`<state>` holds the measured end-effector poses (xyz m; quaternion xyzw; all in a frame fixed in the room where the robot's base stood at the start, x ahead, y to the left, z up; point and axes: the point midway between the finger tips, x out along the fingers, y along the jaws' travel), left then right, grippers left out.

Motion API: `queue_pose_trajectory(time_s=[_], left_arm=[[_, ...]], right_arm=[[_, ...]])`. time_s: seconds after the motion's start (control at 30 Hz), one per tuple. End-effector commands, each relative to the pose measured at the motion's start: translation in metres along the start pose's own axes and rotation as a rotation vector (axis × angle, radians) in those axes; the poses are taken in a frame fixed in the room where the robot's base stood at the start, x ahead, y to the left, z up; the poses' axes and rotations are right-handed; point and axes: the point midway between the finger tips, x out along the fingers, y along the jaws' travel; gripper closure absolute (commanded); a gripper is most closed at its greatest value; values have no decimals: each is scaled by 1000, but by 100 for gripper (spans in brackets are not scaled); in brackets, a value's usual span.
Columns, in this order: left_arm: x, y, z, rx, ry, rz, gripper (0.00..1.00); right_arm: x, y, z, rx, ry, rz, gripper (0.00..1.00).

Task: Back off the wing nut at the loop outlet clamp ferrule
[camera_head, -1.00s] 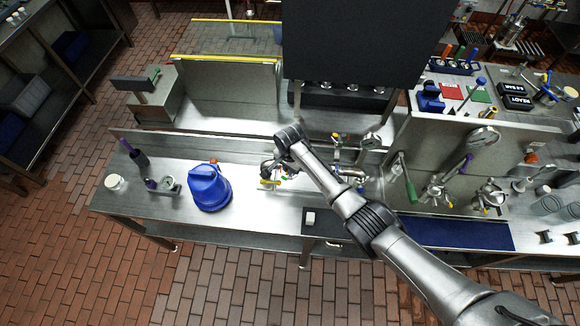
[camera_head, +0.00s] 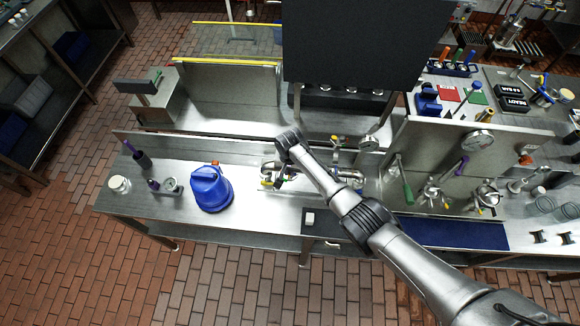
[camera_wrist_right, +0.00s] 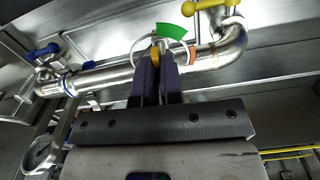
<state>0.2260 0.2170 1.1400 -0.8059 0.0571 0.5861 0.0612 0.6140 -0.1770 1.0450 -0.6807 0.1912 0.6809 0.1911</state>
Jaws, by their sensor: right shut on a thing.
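In the right wrist view, a polished loop pipe (camera_wrist_right: 110,76) crosses the upper part and bends up at the right. A clamp ferrule (camera_wrist_right: 186,60) rings the pipe near the middle. A small yellow wing nut (camera_wrist_right: 154,54) sits at the clamp, between the tips of my right gripper (camera_wrist_right: 156,66). Its two dark purple fingers are shut on the nut, and they hide part of it and of the clamp. In the head view my right gripper (camera_head: 270,174) is at the bench piping, mostly hidden by my wrist. My left gripper is not in view.
A green tag (camera_wrist_right: 171,32) stands just above the clamp. A yellow-handled valve (camera_wrist_right: 207,5) is to its right, and a blue-handled valve (camera_wrist_right: 42,50) is at the left end. A blue jug (camera_head: 210,188) stands left of the gripper.

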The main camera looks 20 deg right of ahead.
Motion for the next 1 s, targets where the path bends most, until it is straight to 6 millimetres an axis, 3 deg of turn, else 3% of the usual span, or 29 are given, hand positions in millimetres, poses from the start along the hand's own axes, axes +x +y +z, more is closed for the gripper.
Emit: queue_pose_trajectory(time_s=[0.5, 1.0], left_arm=[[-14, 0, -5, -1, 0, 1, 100], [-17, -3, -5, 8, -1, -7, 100]], right_arm=[[-1, 0, 0, -424, 0, 0, 100], [0, 0, 0, -590, 0, 0, 100]])
